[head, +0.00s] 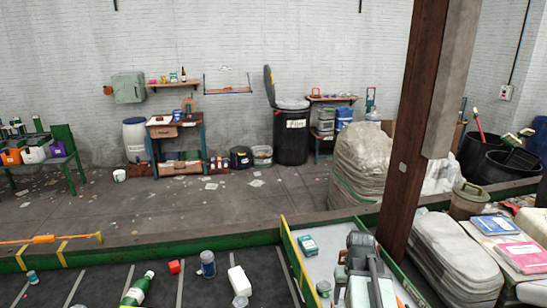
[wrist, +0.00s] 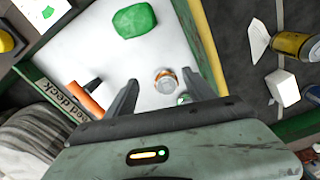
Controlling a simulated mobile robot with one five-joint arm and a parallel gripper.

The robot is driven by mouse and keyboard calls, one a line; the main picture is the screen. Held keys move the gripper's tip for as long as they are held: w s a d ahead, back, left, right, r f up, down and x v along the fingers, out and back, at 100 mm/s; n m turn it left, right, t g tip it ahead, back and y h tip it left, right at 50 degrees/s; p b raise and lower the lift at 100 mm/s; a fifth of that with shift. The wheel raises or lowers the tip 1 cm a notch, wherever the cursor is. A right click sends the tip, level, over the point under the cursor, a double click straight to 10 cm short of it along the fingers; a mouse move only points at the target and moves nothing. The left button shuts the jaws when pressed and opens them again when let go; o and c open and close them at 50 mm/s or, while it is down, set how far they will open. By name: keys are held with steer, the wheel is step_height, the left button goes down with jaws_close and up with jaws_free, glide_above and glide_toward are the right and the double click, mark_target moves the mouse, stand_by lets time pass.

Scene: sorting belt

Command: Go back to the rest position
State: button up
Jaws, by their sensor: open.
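My gripper (wrist: 161,88) is open in the wrist view, its two dark fingers apart above a pale deck (wrist: 110,55). Nothing is held. A small round can or jar (wrist: 165,78) shows on the deck between the fingertips, apart from both. A green lump (wrist: 136,20) and an orange-handled tool (wrist: 86,99) lie on the same deck. In the head view my arm reaches over the deck (head: 318,240) at the lower right; the fingertips cannot be made out there.
A brown post (head: 408,130) rises close to the right of my arm. Stacked sacks (head: 450,255) stand beyond it.

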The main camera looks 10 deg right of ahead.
steer(key=shift+n, duration=0.8)
steer(key=w+a, duration=0.1)
steer(key=a, duration=0.6)
steer(key=w+a, duration=0.1)
steer(key=a, duration=0.2)
steer(key=shift+w+a, duration=0.3)
steer(key=shift+a, duration=0.1)
steer(key=a+n, duration=0.2)
steer(key=a, duration=1)
step_height(320, 180, down, 10)
steer(key=s+b, duration=0.1)
steer(key=b, duration=0.9)
steer(key=shift+s+d, duration=0.4)
steer(key=shift+d, duration=0.05)
steer(key=shift+s, duration=0.1)
